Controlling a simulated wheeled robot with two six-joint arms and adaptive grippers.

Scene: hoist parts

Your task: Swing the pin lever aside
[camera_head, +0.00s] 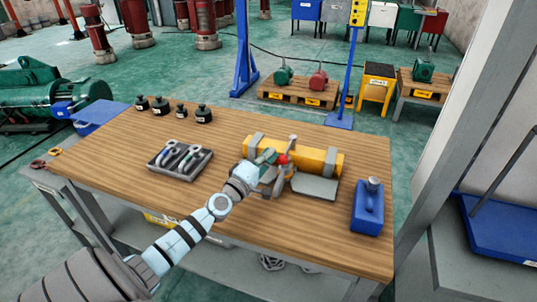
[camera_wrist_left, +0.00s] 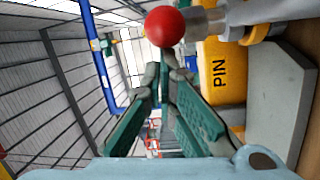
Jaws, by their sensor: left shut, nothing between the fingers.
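The pin lever ends in a red ball knob (camera_head: 283,159) at the front of a yellow block (camera_head: 313,158) on the workbench. In the left wrist view the red knob (camera_wrist_left: 165,27) sits at the end of a grey metal rod (camera_wrist_left: 207,22) running right. The yellow block (camera_wrist_left: 222,75) there carries the word PIN. My left gripper (camera_head: 272,159) reaches in from the left, at the left side of the knob. In the left wrist view its green fingers (camera_wrist_left: 165,70) are shut and empty, their tips beside the knob. I cannot tell whether they touch it. My right gripper is out of view.
A grey tray with shackles (camera_head: 180,159) lies left of the block on the wooden bench (camera_head: 120,165). Several black weights (camera_head: 160,105) stand at the back left. A blue block (camera_head: 368,210) stands at the right.

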